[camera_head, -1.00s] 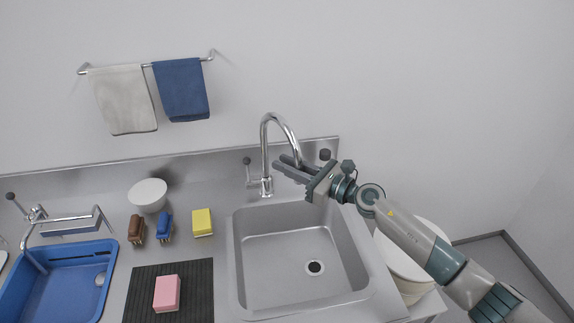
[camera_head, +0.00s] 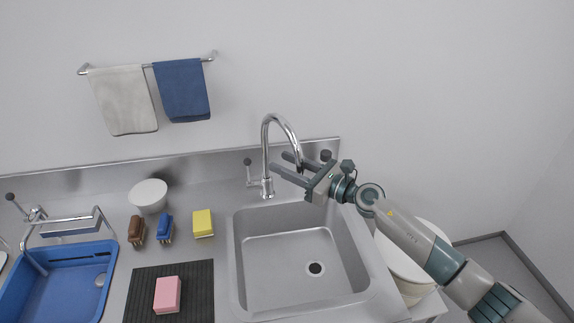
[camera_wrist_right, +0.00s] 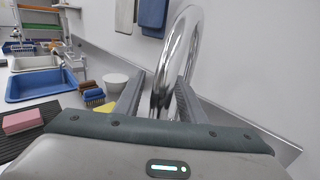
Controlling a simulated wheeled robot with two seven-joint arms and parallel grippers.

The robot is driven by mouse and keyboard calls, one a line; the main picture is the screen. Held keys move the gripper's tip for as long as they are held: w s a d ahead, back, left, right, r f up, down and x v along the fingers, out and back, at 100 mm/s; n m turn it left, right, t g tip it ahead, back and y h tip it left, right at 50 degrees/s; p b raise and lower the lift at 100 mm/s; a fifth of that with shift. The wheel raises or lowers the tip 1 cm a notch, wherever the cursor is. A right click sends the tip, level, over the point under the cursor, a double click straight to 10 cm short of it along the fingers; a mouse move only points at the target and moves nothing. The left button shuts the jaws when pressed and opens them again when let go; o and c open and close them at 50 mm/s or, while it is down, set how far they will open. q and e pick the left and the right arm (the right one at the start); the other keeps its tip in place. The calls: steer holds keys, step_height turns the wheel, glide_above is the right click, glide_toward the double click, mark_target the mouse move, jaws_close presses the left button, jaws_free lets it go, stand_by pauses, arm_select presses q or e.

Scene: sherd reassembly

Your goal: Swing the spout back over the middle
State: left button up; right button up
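The chrome faucet spout (camera_head: 266,140) rises from the back ledge as a tall arch. Its free end points right and toward the front, above the sink's back right part. My right gripper (camera_head: 279,161) is at the spout's outlet end, its fingers pointing left. The right wrist view shows the curved spout (camera_wrist_right: 168,75) between the two separated fingers (camera_wrist_right: 160,92). It looks close to the right finger; I cannot tell whether they touch. My left gripper is not in view.
The steel sink basin (camera_head: 262,238) with its drain (camera_head: 315,268) is empty. A faucet handle (camera_head: 248,172) stands left of the spout. Sponges, brushes and a white bowl (camera_head: 148,194) lie to the left. White round crockery (camera_head: 405,268) stands under my right forearm.

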steer(key=shift+d, duration=0.1)
steer(key=b+v, duration=0.5)
steer(key=v, duration=1.2)
steer(key=shift+b, duration=0.35)
steer(key=shift+s+d+f, duration=0.1)
